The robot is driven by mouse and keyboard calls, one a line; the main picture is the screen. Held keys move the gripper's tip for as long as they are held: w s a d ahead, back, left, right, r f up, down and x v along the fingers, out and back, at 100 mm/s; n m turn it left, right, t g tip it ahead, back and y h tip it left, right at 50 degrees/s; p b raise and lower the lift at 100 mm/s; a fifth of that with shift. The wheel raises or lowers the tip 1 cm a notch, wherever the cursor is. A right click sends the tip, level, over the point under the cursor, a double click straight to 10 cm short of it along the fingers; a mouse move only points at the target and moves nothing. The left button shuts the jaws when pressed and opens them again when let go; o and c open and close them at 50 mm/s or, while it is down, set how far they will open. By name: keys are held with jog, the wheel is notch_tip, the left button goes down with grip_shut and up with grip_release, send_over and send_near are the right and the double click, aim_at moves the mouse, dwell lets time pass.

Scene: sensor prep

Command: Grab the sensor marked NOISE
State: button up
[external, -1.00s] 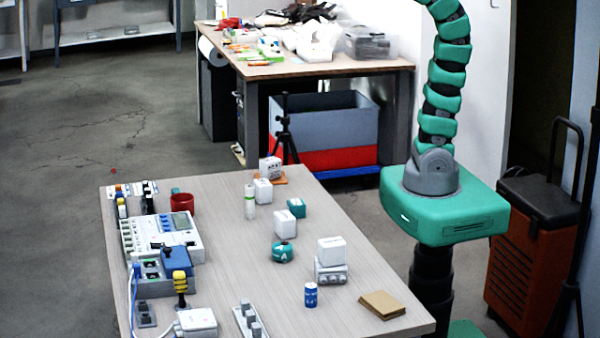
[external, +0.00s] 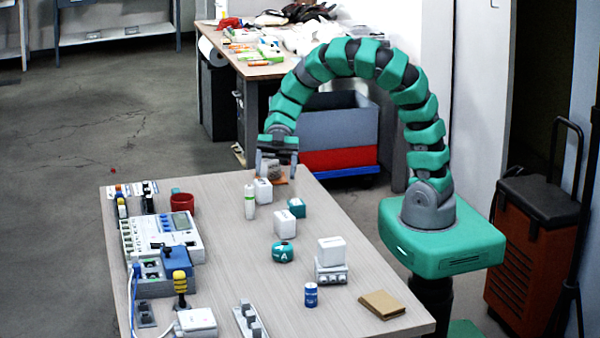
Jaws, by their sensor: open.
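No label that reads NOISE can be made out; the markings are too small. Several white box-shaped units stand on the table: one near the far end (external: 263,191), one mid-table (external: 285,224) and one on top of a grey knobbed block (external: 331,275), the upper white box (external: 331,250). Another boxy unit with dark marks on a brown board (external: 282,181) at the far edge is now largely hidden by my gripper. My gripper (external: 277,165) is open and points down at that far unit, its fingers close around or in front of it; contact cannot be told.
A white-green bottle (external: 250,203), teal cube (external: 296,207), teal rounded block (external: 283,252), blue can (external: 311,295) and brown pad (external: 382,304) stand nearby. The tabletop (external: 230,265) between is clear.

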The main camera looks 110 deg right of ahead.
jog(key=s+f, duration=0.1)
jog(key=s, duration=0.1)
jog(key=g+b, duration=0.1)
jog(key=b, duration=0.2)
send_near(284, 212)
jog(key=x, duration=0.3)
jog(key=shift+a+f, duration=0.1)
jog(key=shift+f, duration=0.3)
jog(key=shift+r+b+x, duration=0.15)
jog(key=shift+b+x, duration=0.45)
jog(key=shift+x, duration=0.8)
jog(key=shift+r+b+x, duration=0.15)
jog(key=shift+b+x, duration=0.4)
jog(key=shift+x, duration=0.9)
jog(key=shift+a, duration=0.1)
jog(key=shift+y, duration=0.3)
jog(key=c, duration=1.3)
